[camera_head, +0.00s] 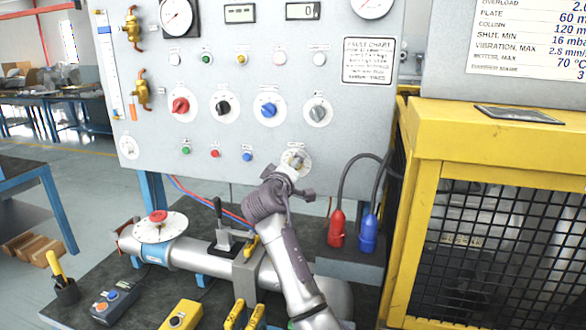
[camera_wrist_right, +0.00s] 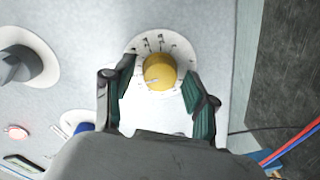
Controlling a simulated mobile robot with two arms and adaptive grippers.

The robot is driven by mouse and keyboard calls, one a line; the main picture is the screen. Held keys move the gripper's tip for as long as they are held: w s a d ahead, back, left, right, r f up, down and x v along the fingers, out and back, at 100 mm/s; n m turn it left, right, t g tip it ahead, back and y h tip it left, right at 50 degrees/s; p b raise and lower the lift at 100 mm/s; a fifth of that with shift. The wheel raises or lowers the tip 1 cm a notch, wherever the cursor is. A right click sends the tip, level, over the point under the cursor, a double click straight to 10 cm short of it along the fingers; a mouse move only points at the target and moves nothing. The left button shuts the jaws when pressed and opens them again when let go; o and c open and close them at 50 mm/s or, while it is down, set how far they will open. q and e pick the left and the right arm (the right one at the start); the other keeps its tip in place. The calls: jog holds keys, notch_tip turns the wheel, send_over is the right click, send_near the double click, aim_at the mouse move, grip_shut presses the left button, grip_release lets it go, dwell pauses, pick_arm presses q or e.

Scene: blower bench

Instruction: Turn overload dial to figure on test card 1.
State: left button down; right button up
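The overload dial, as I take it, is a yellow knob (camera_wrist_right: 159,71) on a white scale plate (camera_wrist_right: 178,45) in the right wrist view. Its scale figures are too small to read. In the head view the dial (camera_head: 296,157) sits at the panel's lower right, partly hidden by my gripper. My right gripper (camera_wrist_right: 158,78) is open, one finger on each side of the knob, with gaps showing. It also shows in the head view (camera_head: 289,172). A white card (camera_head: 530,38) at upper right has an OVERLOAD line reading about 2.0, cut off at the edge; its heading is out of view.
Red (camera_head: 180,105), black (camera_head: 223,107), blue (camera_head: 268,109) and grey (camera_head: 318,112) knobs sit above the dial. A yellow mesh cage (camera_head: 425,150) stands at right. A pipe (camera_head: 190,252) lies below.

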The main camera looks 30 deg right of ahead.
jog(key=v, duration=1.2)
jog(key=shift+s+r, duration=0.1)
dwell(0.4)
